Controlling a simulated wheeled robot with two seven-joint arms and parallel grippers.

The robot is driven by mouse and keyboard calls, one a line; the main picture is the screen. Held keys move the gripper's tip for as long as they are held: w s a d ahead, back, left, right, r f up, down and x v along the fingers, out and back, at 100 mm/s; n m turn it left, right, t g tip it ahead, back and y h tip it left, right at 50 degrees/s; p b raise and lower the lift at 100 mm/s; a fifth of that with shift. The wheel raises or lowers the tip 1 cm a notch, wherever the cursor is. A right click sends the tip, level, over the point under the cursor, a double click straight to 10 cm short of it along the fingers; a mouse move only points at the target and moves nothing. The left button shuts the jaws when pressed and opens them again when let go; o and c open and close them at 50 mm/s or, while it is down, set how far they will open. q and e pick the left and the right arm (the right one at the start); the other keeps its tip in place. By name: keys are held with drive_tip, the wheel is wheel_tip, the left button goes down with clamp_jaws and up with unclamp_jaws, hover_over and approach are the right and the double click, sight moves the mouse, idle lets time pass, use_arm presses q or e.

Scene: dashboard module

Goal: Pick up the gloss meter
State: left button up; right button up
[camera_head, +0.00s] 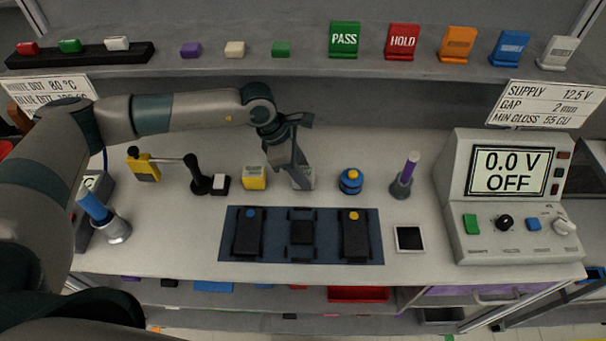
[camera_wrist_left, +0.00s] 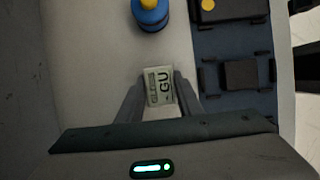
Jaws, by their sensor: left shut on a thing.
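The gloss meter (camera_wrist_left: 158,86) is a small pale block whose face reads "GU" in the left wrist view. My left gripper (camera_wrist_left: 157,95) is shut on it, with one finger on each side. In the head view my left gripper (camera_head: 299,180) reaches down to the bench behind the dark blue mat, and the pale gloss meter (camera_head: 306,180) shows partly beside its fingers. I cannot tell whether it is touching the bench or just above it. My right gripper is not in view.
A yellow block (camera_head: 253,178) stands just left of the gripper and a blue round container (camera_head: 351,181) to the right. The dark blue mat (camera_head: 226,246) with black modules lies in front. A power supply (camera_head: 508,195) stands at the right; a shelf (camera_head: 200,72) runs behind.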

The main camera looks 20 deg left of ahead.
use_arm(q)
drive_tip(key=shift+r, duration=0.15)
drive_tip(key=shift+s+d+r+b, duration=0.1)
drive_tip(key=shift+s+b, duration=0.1)
drive_tip(key=shift+b, duration=0.3)
drive_tip(key=s+b, duration=0.1)
drive_tip(key=s, duration=0.1)
drive_tip(key=s+d+b, duration=0.1)
drive_tip(key=s, duration=0.1)
drive_tip(key=s+d+b, duration=0.1)
drive_tip(key=s, duration=0.2)
use_arm(e)
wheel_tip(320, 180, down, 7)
drive_tip(key=b, duration=0.2)
use_arm(q)
wheel_tip(320, 180, up, 14)
drive_tip(key=b, duration=0.2)
drive_tip(key=shift+s, duration=0.15)
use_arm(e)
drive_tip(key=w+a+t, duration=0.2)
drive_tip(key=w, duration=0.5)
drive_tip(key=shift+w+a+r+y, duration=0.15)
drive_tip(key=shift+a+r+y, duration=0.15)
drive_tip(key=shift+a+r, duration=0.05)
use_arm(q)
drive_tip(key=shift+d, duration=0.1)
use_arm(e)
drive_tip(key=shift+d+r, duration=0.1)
